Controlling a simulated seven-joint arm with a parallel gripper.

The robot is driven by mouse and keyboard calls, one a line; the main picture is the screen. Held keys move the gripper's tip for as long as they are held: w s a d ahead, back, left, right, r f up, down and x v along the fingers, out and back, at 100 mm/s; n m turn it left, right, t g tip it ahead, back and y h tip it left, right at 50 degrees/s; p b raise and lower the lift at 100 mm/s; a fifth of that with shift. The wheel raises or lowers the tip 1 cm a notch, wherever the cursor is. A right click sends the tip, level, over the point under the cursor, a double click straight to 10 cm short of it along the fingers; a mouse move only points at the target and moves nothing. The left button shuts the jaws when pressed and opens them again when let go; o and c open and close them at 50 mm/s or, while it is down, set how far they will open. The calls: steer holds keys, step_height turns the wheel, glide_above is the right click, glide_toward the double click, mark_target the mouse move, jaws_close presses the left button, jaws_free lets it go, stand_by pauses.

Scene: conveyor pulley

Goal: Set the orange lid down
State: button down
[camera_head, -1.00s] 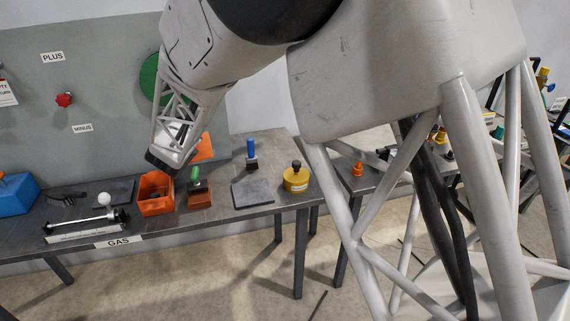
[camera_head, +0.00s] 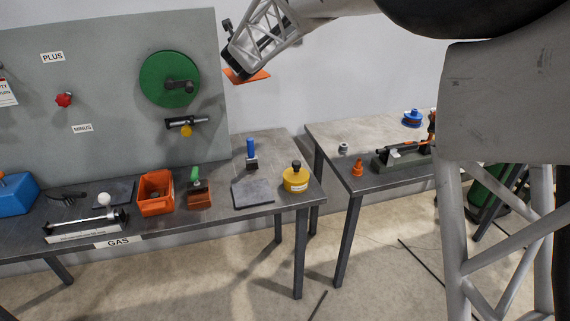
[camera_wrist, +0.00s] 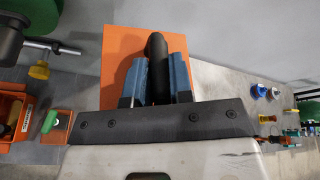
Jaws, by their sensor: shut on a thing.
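The orange lid (camera_head: 248,76) is a flat square plate with a dark handle (camera_wrist: 156,70). My gripper (camera_head: 232,66) is shut on that handle and holds the lid in the air, high above the table and in front of the wall. In the wrist view the orange lid (camera_wrist: 116,52) shows behind the two blue-grey fingers (camera_wrist: 156,80), which sit either side of the handle. The open orange box (camera_head: 155,207) stands on the left table, well below and to the left of the lid. A small part inside the box is hard to make out.
The left table (camera_head: 225,222) carries a dark grey plate (camera_head: 252,193), a yellow pot (camera_head: 296,180), a green-handled brown block (camera_head: 198,192) and a blue-handled tool (camera_head: 251,152). A board with a green wheel (camera_head: 163,80) stands behind. A second table (camera_head: 322,132) is at right.

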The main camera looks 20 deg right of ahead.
steer(key=w+d+r, duration=0.2)
steer(key=d+r, duration=0.2)
steer(key=d, duration=0.4)
steer(key=w+d+f+m+h, duration=0.2)
steer(key=w+d+f+h, duration=0.1)
steer(key=d+f, duration=0.1)
step_height(320, 180, down, 31)
steer(key=d+m+g+h, duration=0.2)
steer(key=m+g+h, duration=0.4)
steer(key=m, duration=0.3)
steer(key=shift+w+r+g+h, duration=0.15)
steer(key=shift+w+g+h, duration=0.25)
steer(key=shift+h, duration=0.4)
steer(key=shift+f, duration=3.1)
steer(key=shift+f, duration=1.85)
